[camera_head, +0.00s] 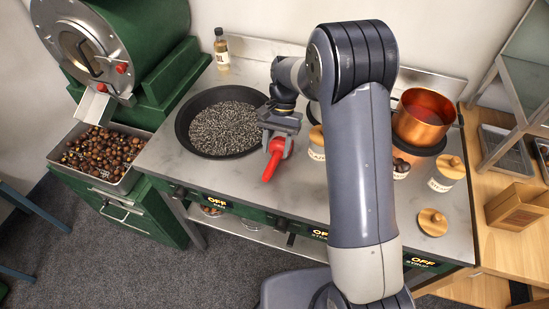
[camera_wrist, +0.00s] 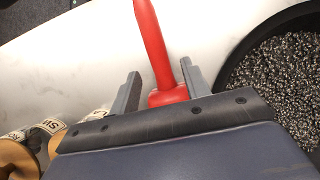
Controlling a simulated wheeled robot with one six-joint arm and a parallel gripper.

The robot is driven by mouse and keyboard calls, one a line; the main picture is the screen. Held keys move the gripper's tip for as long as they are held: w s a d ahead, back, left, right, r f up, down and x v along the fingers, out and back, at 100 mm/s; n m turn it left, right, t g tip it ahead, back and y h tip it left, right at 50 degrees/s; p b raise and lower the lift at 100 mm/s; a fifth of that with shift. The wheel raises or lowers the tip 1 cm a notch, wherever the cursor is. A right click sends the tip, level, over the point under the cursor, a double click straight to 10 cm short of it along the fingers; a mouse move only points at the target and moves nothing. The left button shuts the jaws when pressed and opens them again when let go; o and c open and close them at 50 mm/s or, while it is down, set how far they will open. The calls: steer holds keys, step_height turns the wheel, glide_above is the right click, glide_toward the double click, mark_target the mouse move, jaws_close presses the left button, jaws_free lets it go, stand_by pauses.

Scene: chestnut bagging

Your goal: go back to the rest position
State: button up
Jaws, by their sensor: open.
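My gripper (camera_head: 276,141) is in the middle of the steel worktop (camera_head: 170,165), just right of a dark round pan. It is open, and its fingers (camera_wrist: 157,92) stand on either side of a red handle-like object. The red object (camera_head: 272,162) points down and left in the head view. In the wrist view the red object (camera_wrist: 153,45) runs up from between the fingers, with a wider base near my palm. I cannot tell whether the fingers touch it. My arm hides part of the worktop's middle.
The pan (camera_head: 180,128) holds dark grey grains. A copper pot (camera_head: 408,125) and jars with wooden lids (camera_head: 452,167) stand at the right. A loose wooden lid (camera_head: 433,221) lies near the front right. A tray of chestnuts (camera_head: 130,180) is at the left. A small bottle (camera_head: 221,50) stands behind.

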mark_target(274, 158)
steer(key=v, duration=0.6)
steer(key=p+x, duration=0.1)
steer(key=x, duration=0.9)
steer(key=shift+s+a+f, duration=0.1)
steer(key=shift+s+f, duration=0.05)
steer(key=shift+f, duration=0.1)
steer(key=shift+r, duration=0.2)
steer(key=shift+f, duration=0.15)
